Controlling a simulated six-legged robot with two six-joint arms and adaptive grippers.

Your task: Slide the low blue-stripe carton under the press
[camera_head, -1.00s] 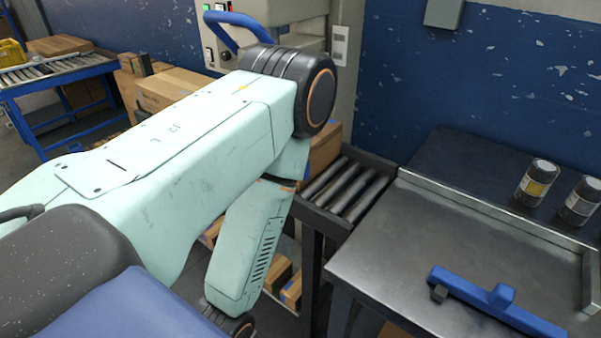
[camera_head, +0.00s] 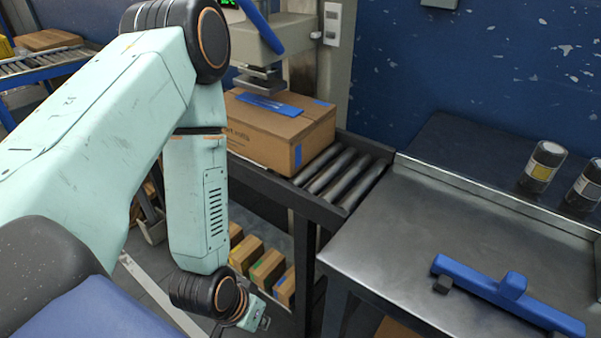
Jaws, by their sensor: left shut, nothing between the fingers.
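A brown carton (camera_head: 275,138) with blue tape strips on its edge and a flat blue piece on top sits on the roller conveyor, beside the grey press post. The press head (camera_head: 262,82) is just above its far part. My left gripper (camera_head: 262,323) points down at the bottom, well below and in front of the carton, touching nothing that I can see. It is shut and empty, with its fingertips small in view. My left forearm hides the carton's left end. My right gripper is not in view.
Several small cartons (camera_head: 267,268) with coloured stripes stand on a low shelf under the conveyor (camera_head: 338,178).

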